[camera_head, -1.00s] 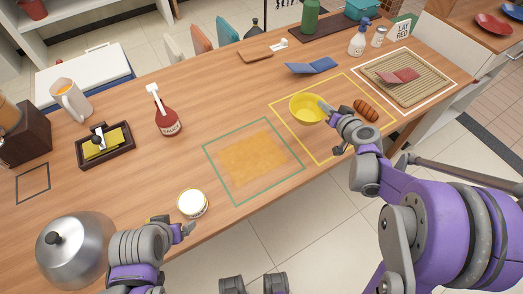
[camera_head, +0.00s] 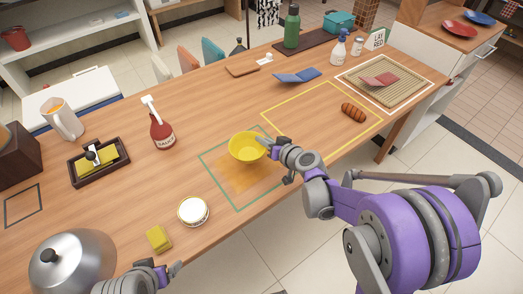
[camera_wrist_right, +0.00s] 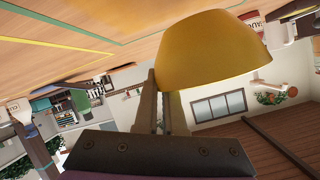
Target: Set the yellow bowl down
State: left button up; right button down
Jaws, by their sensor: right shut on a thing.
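The yellow bowl (camera_head: 246,148) is upright over the upper right part of the green-outlined square (camera_head: 212,178), with an orange patch (camera_head: 232,182) partly below it. I cannot tell whether its base touches the table. My right gripper (camera_head: 270,148) is shut on the bowl's right side. In the right wrist view the bowl (camera_wrist_right: 205,50) fills the upper middle, at the ends of the two fingers (camera_wrist_right: 160,95). My left gripper (camera_head: 172,268) is at the lower left edge of the table, near a yellow sponge (camera_head: 158,238); its jaws are too small to read.
A white-lidded round tin (camera_head: 193,211) stands left of the green square. A metal dome (camera_head: 75,262) is at lower left.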

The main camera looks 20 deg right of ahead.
jog(key=shift+f+b, duration=0.35)
jog(key=shift+f, duration=1.55)
jog(key=shift+f, duration=0.15)
jog(key=c, duration=1)
grip_release()
